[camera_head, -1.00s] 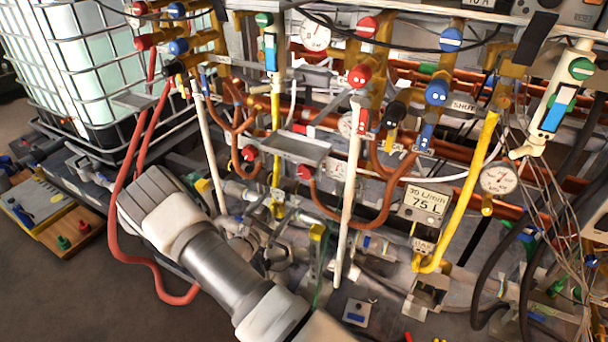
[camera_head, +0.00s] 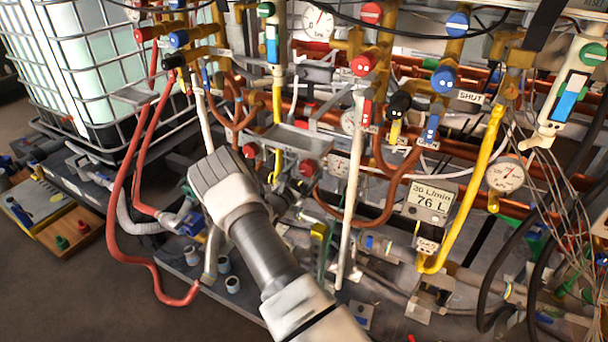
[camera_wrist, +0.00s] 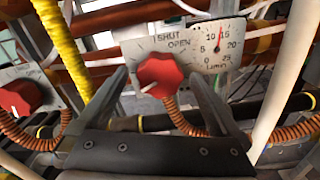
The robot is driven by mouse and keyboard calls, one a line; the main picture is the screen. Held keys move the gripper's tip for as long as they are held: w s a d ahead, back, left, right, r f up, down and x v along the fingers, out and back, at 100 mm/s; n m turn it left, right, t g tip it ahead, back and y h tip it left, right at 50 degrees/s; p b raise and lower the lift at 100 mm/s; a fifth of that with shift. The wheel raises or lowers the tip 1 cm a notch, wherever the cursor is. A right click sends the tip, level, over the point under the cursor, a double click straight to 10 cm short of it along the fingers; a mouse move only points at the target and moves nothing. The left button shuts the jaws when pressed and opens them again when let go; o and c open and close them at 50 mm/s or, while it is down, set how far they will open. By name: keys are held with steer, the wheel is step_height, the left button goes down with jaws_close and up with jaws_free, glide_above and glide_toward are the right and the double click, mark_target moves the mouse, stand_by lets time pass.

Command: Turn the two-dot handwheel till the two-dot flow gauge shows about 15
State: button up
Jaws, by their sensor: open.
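In the wrist view a red handwheel (camera_wrist: 160,76) with a pale pointer line sits on a panel marked SHUT and OPEN. I cannot make out dot marks on this handwheel or gauge.
A second red handwheel (camera_wrist: 18,97) is at the left in the wrist view. A yellow hose (camera_wrist: 60,40) and a white pipe (camera_wrist: 286,90) flank the workspace. Red hoses and copper pipes crowd the rig.

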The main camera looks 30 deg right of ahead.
steer(key=c, duration=1.4)
steer(key=shift+o, duration=0.2)
steer(key=shift+n, duration=0.3)
steer(key=n+p, duration=0.1)
steer(key=n, duration=0.3)
steer(key=n+p, duration=0.1)
steer(key=n, duration=0.3)
steer(key=shift+n, duration=0.4)
steer(key=shift+p, duration=0.3)
steer(key=o, duration=1.4)
steer(key=shift+c, duration=0.2)
